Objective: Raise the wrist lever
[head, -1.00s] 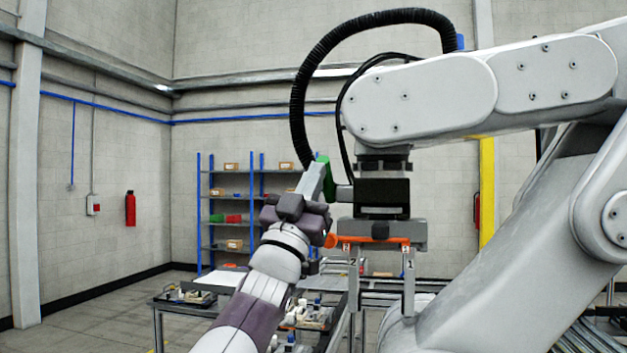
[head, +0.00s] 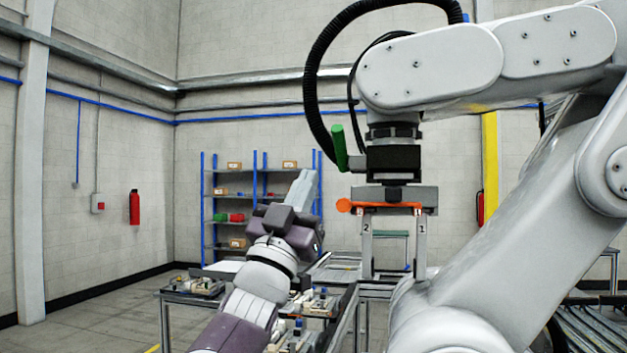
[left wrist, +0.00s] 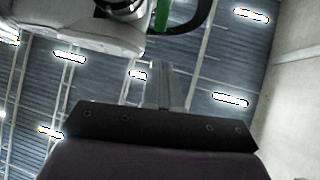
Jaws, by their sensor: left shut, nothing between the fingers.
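The wrist lever (head: 339,147) is a green handle at the left side of the large white arm's wrist (head: 393,158). It stands nearly upright, its top leaning slightly left. My left gripper (head: 308,180) is to the left of the lever and lower in the head view, apart from it, fingers pointing up. Its fingers are shut and empty. In the left wrist view the shut fingers (left wrist: 160,75) point up, and the green lever (left wrist: 163,15) shows beyond them at the top edge. My right gripper is not in view.
The large white arm (head: 540,200) fills the right side. A black hose (head: 318,100) loops above the lever. An orange-topped tool (head: 385,206) with legs marked 2 and 1 hangs below the wrist. Benches with parts (head: 195,285) stand low behind. A blue shelf (head: 233,205) is at the back.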

